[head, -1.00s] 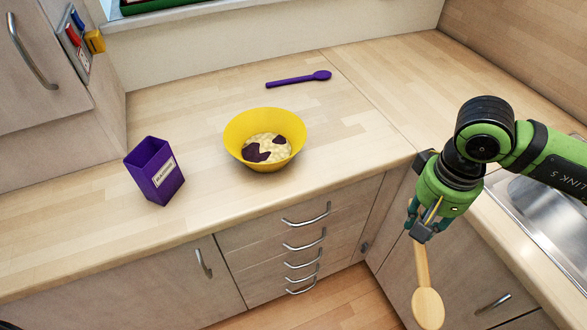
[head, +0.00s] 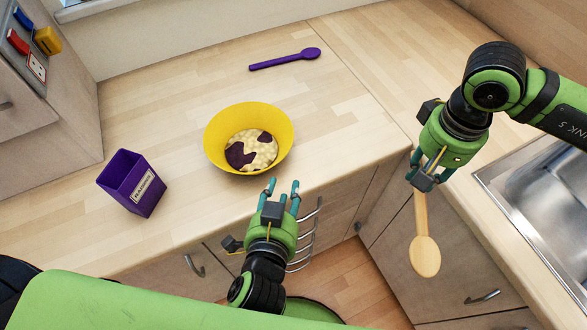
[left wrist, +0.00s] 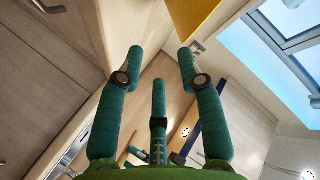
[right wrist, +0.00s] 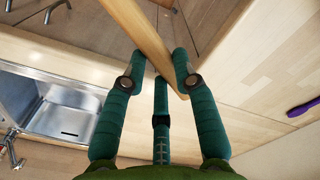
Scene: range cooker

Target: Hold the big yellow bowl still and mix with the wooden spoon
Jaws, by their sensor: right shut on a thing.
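The big yellow bowl (head: 220,155) stands upright on the counter and holds a pale and dark purple mixture. Its edge also shows at the top of the left wrist view (left wrist: 192,14). My left gripper (head: 283,188) is open and empty, just in front of the bowl and apart from it. My right gripper (head: 425,172) is shut on the wooden spoon (head: 425,255), which hangs bowl-end down in front of the counter, right of the yellow bowl. In the right wrist view the spoon's handle (right wrist: 143,35) runs between the fingers.
A purple box (head: 132,184) with a label stands left of the bowl. A purple spoon (head: 285,59) lies behind the bowl. A sink (head: 540,195) is at the right. The counter (head: 350,110) right of the bowl is clear.

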